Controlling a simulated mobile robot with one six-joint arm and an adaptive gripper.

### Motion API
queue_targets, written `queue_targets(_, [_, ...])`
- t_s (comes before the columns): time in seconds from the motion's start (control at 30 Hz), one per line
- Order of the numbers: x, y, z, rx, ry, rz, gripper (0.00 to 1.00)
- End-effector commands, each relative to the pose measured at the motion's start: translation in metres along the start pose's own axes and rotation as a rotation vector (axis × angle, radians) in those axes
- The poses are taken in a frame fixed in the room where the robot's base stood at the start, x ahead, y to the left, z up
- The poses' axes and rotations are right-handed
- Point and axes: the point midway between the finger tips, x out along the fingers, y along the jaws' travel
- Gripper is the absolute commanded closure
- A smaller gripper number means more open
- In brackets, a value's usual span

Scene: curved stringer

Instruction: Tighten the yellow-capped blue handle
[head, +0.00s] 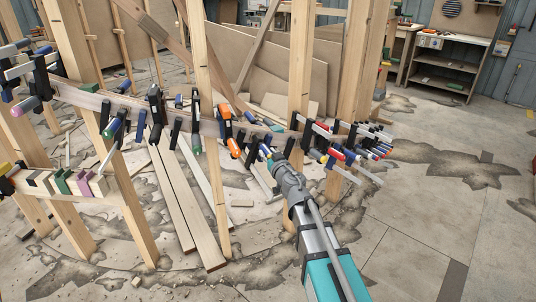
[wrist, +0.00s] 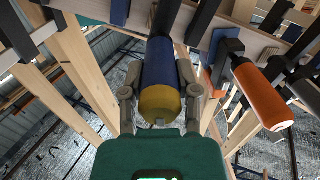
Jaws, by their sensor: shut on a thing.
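The blue handle (wrist: 160,62) with its yellow cap (wrist: 160,104) fills the middle of the wrist view, pointing toward the camera. My gripper (wrist: 160,88) has one finger on each side of it and is shut on the handle. In the head view my gripper (head: 272,160) is at the curved wooden stringer, right of the middle. There the handle is small and mostly hidden by the gripper. The handle belongs to a dark clamp, whose bar shows above it in the wrist view. Where the clamp's jaw meets the wood cannot be made out.
An orange-handled clamp (wrist: 262,95) hangs just right of my gripper. Several more clamps line the curved stringer (head: 85,97) on both sides. Upright wooden posts (head: 214,150) stand close by, with loose boards (head: 185,200) behind. The floor at the right is open.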

Motion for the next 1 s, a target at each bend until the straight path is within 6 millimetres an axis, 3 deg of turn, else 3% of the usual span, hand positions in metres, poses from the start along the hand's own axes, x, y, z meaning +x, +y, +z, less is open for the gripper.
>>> queue_targets(0.03, [-0.002, 0.0, 0.001, 0.001, 0.0, 0.001, 0.56])
queue_targets(0.2, [-0.001, 0.0, 0.001, 0.0, 0.0, 0.001, 0.25])
queue_targets(0.67, [-0.003, 0.0, 0.0, 0.0, 0.0, 0.001, 0.25])
queue_targets(1.0, [-0.037, 0.0, 0.0, 0.0, 0.0, 0.001, 0.25])
